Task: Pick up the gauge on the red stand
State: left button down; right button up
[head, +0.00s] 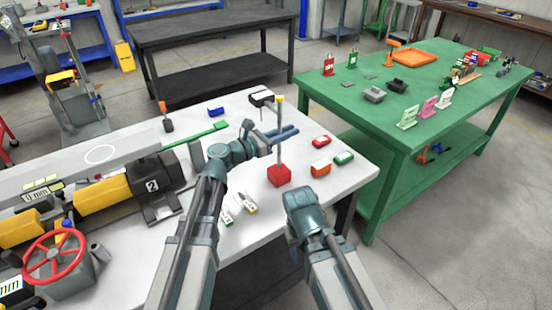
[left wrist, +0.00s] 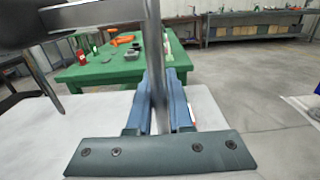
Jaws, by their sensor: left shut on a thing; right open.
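The red stand (head: 279,175) stands upright on the white table, with a thin grey post rising from its red base. Near the top of the post are a small yellow-orange piece and a white-and-black block (head: 262,97), which seems to be the gauge; its dial is not visible. My left gripper (head: 284,134) is shut on the post, above the red base and below the block. In the left wrist view, the grey post (left wrist: 155,65) runs between the blue fingers (left wrist: 160,105). My right gripper (head: 299,196) is lower, at the table's front edge; its fingers are hardly visible.
Red, orange and green small boxes (head: 320,167) lie right of the stand. A yellow-and-black machine (head: 152,186) and a red handwheel (head: 53,257) fill the left of the white table (head: 262,225). A green table (head: 345,97) with several items stands behind at the right.

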pick_arm(q)
jog(key=shift+r, duration=0.25)
pick_arm(e)
jog(key=shift+r, duration=0.2)
dwell(0.6)
